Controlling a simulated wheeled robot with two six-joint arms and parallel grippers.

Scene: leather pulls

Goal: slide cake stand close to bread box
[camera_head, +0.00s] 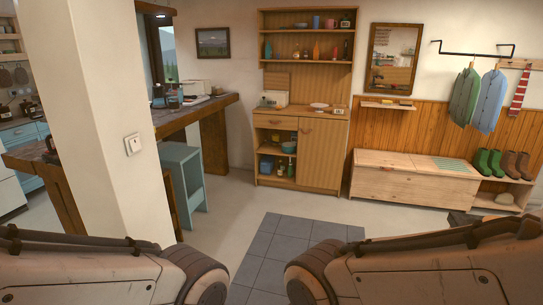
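A small pale, flat-topped dish that looks like the cake stand (318,106) is on the counter of the wooden hutch (330,150), right of its middle. A cream box that looks like the bread box (273,99) is at the left of the same counter. A clear gap of bare counter lies between them. Both are far off and small, so details are hard to tell. Links of both my arms show along the bottom edge, but neither gripper is in view.
A white pillar (95,100) stands at the near left, with a wooden counter (190,113) and blue stool (183,175) beyond. A low bench (400,180) lines the right wall.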

